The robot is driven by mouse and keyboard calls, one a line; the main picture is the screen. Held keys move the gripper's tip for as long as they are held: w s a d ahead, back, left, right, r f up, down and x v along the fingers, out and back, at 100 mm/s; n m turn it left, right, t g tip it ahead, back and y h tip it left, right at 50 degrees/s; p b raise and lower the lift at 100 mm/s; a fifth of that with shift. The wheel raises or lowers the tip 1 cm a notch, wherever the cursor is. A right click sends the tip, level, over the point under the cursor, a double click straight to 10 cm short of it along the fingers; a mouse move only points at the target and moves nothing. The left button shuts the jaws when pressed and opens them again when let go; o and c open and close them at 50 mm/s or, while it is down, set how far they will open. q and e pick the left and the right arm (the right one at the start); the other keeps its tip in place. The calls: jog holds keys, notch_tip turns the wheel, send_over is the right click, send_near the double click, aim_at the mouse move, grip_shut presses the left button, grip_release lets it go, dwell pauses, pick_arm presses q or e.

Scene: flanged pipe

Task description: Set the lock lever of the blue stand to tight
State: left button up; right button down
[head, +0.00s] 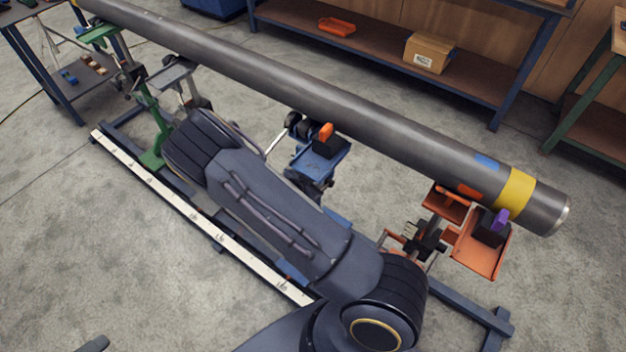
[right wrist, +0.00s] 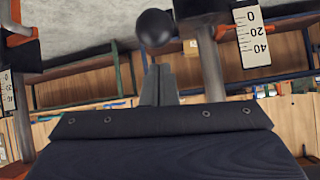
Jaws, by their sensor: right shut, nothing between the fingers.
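The blue stand (head: 318,168) is under the middle of the long grey pipe (head: 330,95) in the head view. A thin pale rod (head: 276,142) shows at its left side; I cannot tell whether this is its lock lever. In the right wrist view my right gripper (right wrist: 158,72) is shut and empty. A black ball knob (right wrist: 155,28) is just past its fingertips; contact cannot be told, nor which stand the knob belongs to. In the head view my right arm covers the lower part of the blue stand and hides the right gripper. My left gripper is not in view.
A green stand (head: 150,120) is at the left and an orange stand (head: 480,255) at the right. A pale scale rail (head: 190,210) runs along the floor frame. Shelves with a cardboard box (head: 430,52) stand behind. Scale plates (right wrist: 252,38) show in the wrist view.

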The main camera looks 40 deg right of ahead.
jog(key=shift+s+a+f, duration=0.1)
jog(key=shift+a+f, duration=0.2)
jog(key=shift+a, duration=0.2)
jog(key=shift+a+f, duration=0.25)
jog(key=shift+a, duration=0.25)
jog(key=shift+a+f+h+b, duration=0.3)
jog(key=shift+f+b, duration=0.25)
jog(key=shift+b, duration=0.2)
notch_tip(320, 180, down, 14)
jog(key=a+t+h+b, duration=0.2)
jog(key=h+b, duration=0.7)
jog(key=b, duration=1.8)
jog(key=shift+s+r+m+t+h, duration=0.2)
jog(key=shift+s+m+t+h, duration=0.1)
jog(key=shift+s+h, duration=0.1)
jog(key=shift+f, duration=0.1)
jog(key=shift+d, duration=0.1)
